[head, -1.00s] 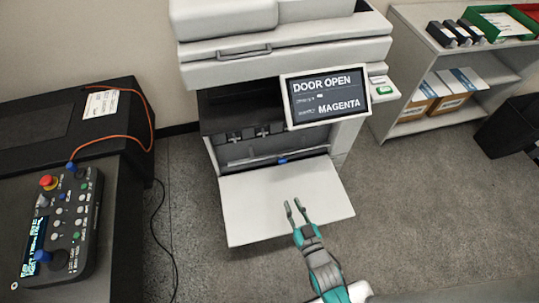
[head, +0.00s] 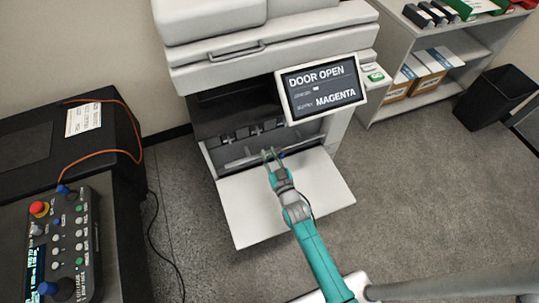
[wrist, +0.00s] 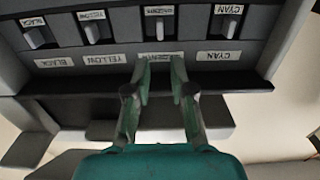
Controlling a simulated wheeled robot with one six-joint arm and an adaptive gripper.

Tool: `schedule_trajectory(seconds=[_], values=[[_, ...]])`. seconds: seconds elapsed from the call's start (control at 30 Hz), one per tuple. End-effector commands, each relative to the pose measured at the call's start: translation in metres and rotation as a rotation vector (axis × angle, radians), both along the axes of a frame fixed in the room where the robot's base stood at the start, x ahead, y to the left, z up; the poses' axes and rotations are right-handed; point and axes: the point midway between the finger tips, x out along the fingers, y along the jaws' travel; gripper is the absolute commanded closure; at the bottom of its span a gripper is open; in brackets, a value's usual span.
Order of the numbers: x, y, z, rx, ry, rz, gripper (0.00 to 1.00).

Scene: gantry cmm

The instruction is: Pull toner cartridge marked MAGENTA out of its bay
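The printer (head: 260,60) stands with its front door (head: 285,200) folded down and its screen (head: 320,88) reading DOOR OPEN and MAGENTA. In the wrist view the bays run BLACK, YELLOW, one partly covered label (wrist: 160,56), then CYAN, from left to right, with the lettering inverted. The cartridge (wrist: 158,25) above the covered label, third from left, looks to be the magenta one, with a pale tab. My gripper (wrist: 160,70) is open and empty, its fingertips just short of that tab and overlapping the label. In the head view my gripper (head: 270,154) is at the bay opening.
The yellow cartridge (wrist: 92,28) and cyan cartridge (wrist: 227,24) flank the third one closely. The black cartridge (wrist: 37,34) is farther left. A control panel (head: 60,245) sits on the left bench, and a shelf (head: 410,100) and dark bin (head: 497,95) stand at right.

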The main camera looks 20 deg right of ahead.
Motion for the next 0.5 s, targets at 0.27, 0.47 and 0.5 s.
schedule_trajectory(seconds=[0.27,0.47,0.5], values=[[0.008,0.0,0.0,0.0,-0.001,0.0,0.77],[0.035,0.0,0.001,0.0,-0.002,0.0,0.77],[0.042,0.0,0.001,0.0,-0.002,0.0,0.77]])
